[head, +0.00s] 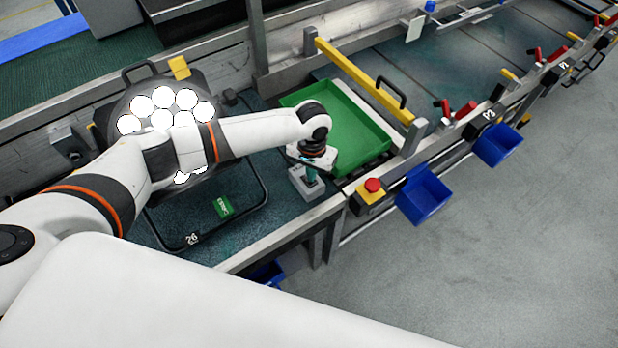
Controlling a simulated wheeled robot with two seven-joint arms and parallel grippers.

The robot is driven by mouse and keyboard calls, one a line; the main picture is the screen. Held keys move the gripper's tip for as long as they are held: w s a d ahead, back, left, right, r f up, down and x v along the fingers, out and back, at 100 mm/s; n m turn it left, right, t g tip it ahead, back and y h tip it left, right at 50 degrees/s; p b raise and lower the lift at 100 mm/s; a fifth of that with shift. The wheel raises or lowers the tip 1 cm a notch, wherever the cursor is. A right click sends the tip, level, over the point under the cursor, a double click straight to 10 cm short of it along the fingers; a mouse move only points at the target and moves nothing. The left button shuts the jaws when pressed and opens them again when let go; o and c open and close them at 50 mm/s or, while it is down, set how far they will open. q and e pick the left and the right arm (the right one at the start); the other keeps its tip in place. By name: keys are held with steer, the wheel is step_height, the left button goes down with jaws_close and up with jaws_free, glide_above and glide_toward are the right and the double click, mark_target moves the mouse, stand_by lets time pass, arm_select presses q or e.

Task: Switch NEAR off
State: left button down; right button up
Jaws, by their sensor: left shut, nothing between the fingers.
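A round black par can (222,88) with several bright white lit lenses stands on the bench at the left, behind my left arm. A small light-grey box (307,192), which looks like a switch box, sits near the bench's front edge, right of the lamp. My left gripper (309,176) points down directly over this box, fingers shut with nothing between them. Its fingertips are at or just above the box top; I cannot tell whether they touch. The gripper hides most of the box top, so the switch position and any label are hidden. My right gripper is out of view.
A green tray (352,126) lies just behind the gripper, with a yellow bar (352,72) beyond it. A red button on a yellow base (372,187) and blue bins (424,196) line the front edge. A green label (222,207) lies on the bench.

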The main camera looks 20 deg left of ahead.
arm_select(q)
steer(key=shift+f, duration=0.55)
step_height(320, 180, up, 7)
steer(key=p, duration=0.8)
steer(key=shift+r, duration=0.1)
stand_by(0.5)
